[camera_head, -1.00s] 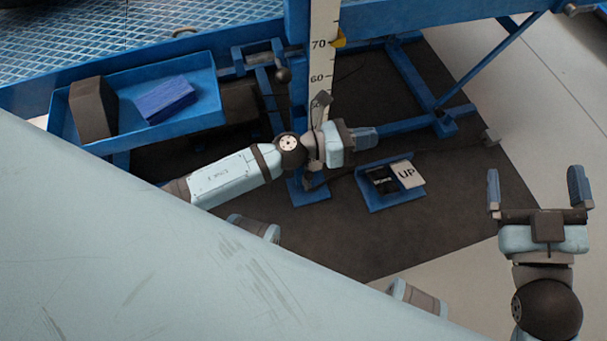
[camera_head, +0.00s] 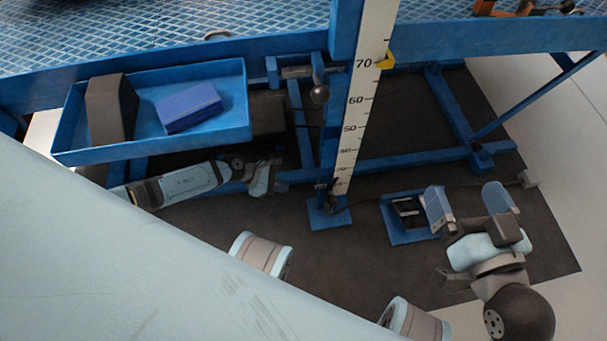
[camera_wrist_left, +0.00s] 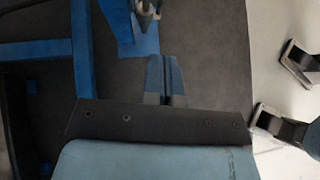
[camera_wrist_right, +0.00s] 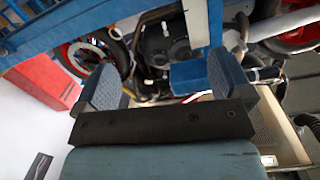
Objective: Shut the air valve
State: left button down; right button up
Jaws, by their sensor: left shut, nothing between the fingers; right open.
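No part is clearly recognisable as the air valve. A small dark fitting (camera_head: 328,192) sits at the foot of the scaled post, and a metal part (camera_wrist_left: 146,10) shows above a blue foot plate in the left wrist view; either may be it. My left gripper (camera_head: 268,178) is low, left of the post, partly hidden; in the left wrist view its fingers (camera_wrist_left: 165,80) are together and empty, pointing towards the plate. My right gripper (camera_head: 470,205) is open beside the blue pedal unit (camera_head: 398,234); its spread fingers (camera_wrist_right: 165,85) hold nothing.
The blue lift frame (camera_head: 400,163) and scaled post (camera_head: 362,110) stand over a dark mat (camera_head: 350,260). A blue tray (camera_head: 215,141) holds a dark block and a blue block. A dark ball knob (camera_head: 320,94) hangs beside the post.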

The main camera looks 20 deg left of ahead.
pick_arm(q)
jog(key=b, duration=0.4)
send_near(331, 205)
notch_tip(331, 205, down, 4)
jog(key=w, duration=0.2)
jog(key=d, duration=0.2)
jog(key=w+d+b, duration=0.1)
jog(key=shift+w+d+f, duration=0.1)
jog(key=shift+f, duration=0.2)
pick_arm(e)
jog(key=w+d+n+t, duration=0.1)
jog(key=w+n+y, duration=0.1)
jog(key=n, duration=0.1)
jog(key=shift+d+r+n+t, duration=0.3)
jog(key=shift+d+t, duration=0.05)
jog(key=shift+t, duration=0.05)
jog(key=shift+r, duration=0.1)
